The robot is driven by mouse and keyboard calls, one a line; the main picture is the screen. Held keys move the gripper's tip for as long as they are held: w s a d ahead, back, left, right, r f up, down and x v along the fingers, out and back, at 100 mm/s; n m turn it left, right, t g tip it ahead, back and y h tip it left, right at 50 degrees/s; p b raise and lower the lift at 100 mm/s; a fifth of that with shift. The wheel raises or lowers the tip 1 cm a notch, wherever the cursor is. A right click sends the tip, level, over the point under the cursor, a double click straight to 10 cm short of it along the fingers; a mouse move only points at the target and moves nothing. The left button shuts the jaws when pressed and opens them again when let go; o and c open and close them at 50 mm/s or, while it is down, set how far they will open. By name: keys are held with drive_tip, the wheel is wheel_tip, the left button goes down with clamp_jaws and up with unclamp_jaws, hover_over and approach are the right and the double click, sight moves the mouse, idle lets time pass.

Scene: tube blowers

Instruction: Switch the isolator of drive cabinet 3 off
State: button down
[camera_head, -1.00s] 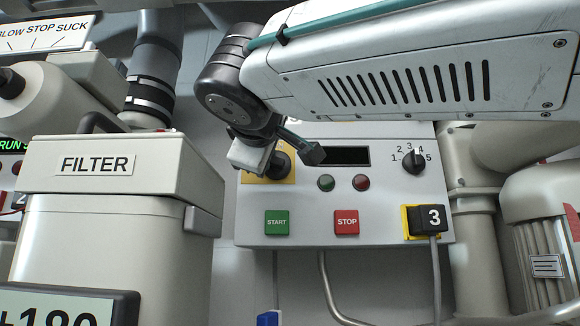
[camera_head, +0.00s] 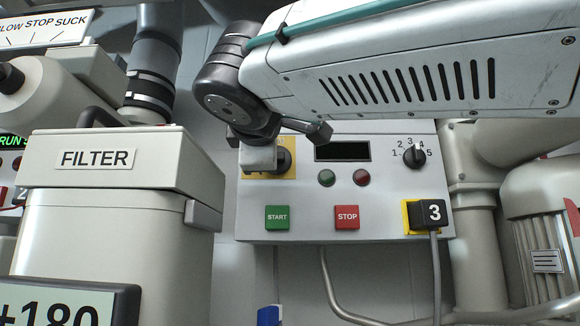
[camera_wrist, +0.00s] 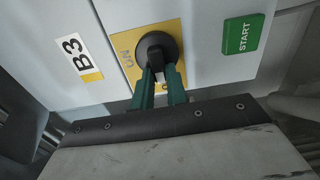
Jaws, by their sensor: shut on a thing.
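The knob's handle points down towards that lower lettering. My gripper (camera_wrist: 163,78) has its green fingers shut on the handle, one either side.
Green START (camera_head: 277,217) and red STOP (camera_head: 346,217) buttons sit below the isolator. Two lamps, a dark display and a numbered selector (camera_head: 414,155) lie to the right. A filter housing (camera_head: 120,165) stands close on the left, pipes on the right.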

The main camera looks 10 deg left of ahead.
drive_tip(key=shift+r, duration=0.1)
drive_tip(key=c, duration=1.4)
unclamp_jaws()
drive_tip(key=v, duration=0.7)
drive_tip(key=shift+s, duration=0.4)
drive_tip(key=shift+d, duration=0.15)
